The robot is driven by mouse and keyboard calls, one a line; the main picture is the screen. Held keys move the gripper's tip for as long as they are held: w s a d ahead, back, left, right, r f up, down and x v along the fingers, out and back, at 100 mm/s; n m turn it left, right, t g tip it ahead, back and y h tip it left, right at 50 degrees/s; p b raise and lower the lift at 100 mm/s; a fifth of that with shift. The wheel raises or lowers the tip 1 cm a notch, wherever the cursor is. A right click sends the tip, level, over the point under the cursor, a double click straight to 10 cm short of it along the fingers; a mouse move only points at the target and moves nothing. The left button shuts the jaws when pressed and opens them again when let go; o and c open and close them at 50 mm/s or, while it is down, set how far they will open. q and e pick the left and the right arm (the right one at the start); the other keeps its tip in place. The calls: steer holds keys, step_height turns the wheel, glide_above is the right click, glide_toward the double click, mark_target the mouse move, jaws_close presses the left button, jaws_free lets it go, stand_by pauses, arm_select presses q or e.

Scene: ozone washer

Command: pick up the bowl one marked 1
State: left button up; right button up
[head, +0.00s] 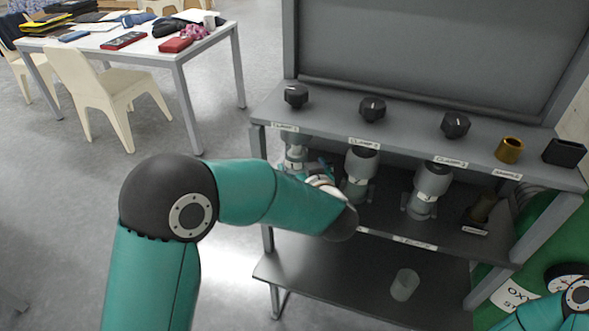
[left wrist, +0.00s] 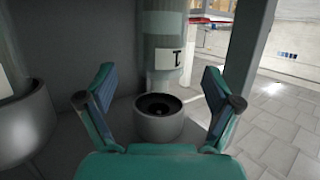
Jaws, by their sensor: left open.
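The bowl marked 1 (head: 294,152) stands on the upper shelf under the label CLAMP 1, partly hidden by my left arm in the head view. In the left wrist view the grey cylinder with the white 1 tag (left wrist: 152,58) is straight ahead, with a grey cup with a dark opening (left wrist: 158,128) low in front of it. My left gripper (head: 318,172) is at the bowl. Its fingers (left wrist: 158,102) are spread open, one to each side of the cup, and nothing is held between them. Whether they touch it, I cannot tell.
Two similar grey bowls, a middle one (head: 360,172) and a right one (head: 430,188), stand along the same shelf. Black knobs (head: 372,108) line the ledge above. A clear cup (head: 404,285) is on the lower shelf. A cabinet post is close on the right in the wrist view.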

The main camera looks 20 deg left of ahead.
arm_select(q)
steer(key=shift+f+x, duration=0.15)
steer(key=shift+x, duration=1.3)
steer(key=shift+f+x, duration=0.1)
steer(key=shift+x, duration=1.35)
steer(key=shift+d, duration=0.1)
steer(key=shift+c, duration=0.2)
steer(key=c, duration=1.4)
